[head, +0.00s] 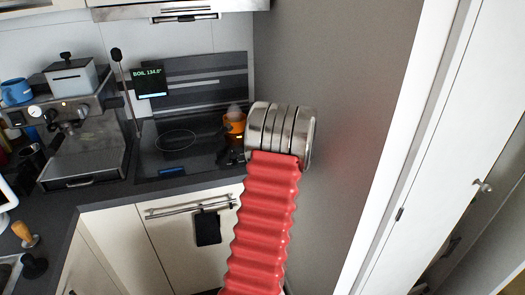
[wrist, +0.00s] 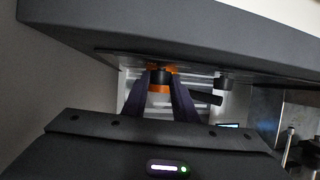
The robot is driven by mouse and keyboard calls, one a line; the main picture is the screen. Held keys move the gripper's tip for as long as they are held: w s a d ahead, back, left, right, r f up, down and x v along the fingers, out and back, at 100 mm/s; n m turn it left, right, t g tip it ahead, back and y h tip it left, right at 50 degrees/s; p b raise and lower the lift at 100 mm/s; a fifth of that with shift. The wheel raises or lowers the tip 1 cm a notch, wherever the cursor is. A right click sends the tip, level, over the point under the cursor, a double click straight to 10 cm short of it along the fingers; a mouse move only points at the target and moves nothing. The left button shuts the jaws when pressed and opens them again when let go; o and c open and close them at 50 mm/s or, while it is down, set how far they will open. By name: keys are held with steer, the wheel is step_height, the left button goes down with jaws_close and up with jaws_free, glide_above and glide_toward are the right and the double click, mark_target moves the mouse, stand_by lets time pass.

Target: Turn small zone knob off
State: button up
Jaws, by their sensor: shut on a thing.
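I cannot read which way the knob is turned. In the head view, my red arm and its metal joint cover the right end of the black hob (head: 160,150), and my fingers and the knob cannot be made out there.
A second dark knob-like piece (wrist: 222,83) sits to the right under the panel. An orange vessel (head: 234,122) stands at the hob's right end, close to my arm. A screen reading BOIL (head: 150,82) stands behind the hob. A coffee machine (head: 80,130) is at left; a grey wall (head: 345,100) is at right.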

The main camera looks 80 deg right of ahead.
steer(key=shift+w+r+n+t+y, duration=0.1)
steer(key=shift+n+t+y, duration=0.3)
steer(key=shift+n+t, duration=0.1)
steer(key=o, duration=1)
steer(key=shift+o, duration=0.2)
step_height(320, 180, up, 10)
stand_by(0.4)
stand_by(0.4)
